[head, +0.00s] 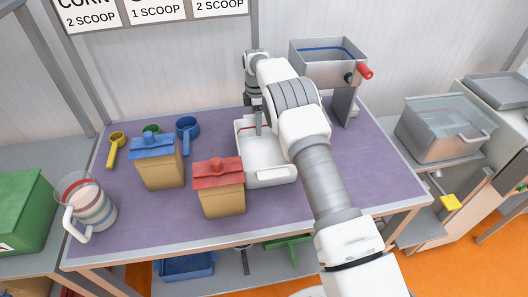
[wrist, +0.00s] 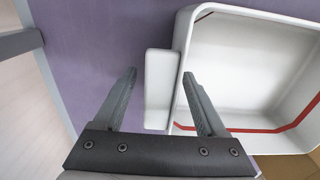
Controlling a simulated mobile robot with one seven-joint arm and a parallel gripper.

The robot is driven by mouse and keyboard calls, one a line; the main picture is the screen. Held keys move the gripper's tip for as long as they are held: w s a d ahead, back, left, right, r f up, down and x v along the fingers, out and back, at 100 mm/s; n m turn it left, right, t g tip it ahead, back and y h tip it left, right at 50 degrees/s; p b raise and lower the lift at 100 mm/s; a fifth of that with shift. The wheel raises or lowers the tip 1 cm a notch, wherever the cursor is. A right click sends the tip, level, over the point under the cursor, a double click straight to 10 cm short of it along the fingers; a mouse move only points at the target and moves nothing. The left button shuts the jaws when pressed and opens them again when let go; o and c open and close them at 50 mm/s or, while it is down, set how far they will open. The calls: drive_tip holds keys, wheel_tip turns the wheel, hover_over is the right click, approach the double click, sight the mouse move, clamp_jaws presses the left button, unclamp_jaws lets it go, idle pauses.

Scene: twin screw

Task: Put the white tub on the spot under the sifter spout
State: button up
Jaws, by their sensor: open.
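The white tub (head: 267,178) stands on the purple table top, partly hidden by my arm. In the wrist view the tub (wrist: 255,75) is open-topped and empty, with a red line around its inside. A pale grip tab (wrist: 161,95) sticks out from its side. My gripper (wrist: 159,75) is open, one finger on each side of the tab; the right finger overlaps the tub's rim. In the head view my gripper (head: 258,128) is at the tub's far side. The sifter (head: 328,62) stands behind at right, with a red-handled crank. Its spout and the spot are hidden behind my arm.
A red-lidded box (head: 219,188) stands close left of the tub. A blue-lidded box (head: 158,162), several scoops and a striped jug (head: 88,205) are farther left. The table's right part is clear. A clear bin (head: 445,130) is on the side counter.

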clamp_jaws()
idle(0.3)
drive_tip(key=shift+r, duration=0.1)
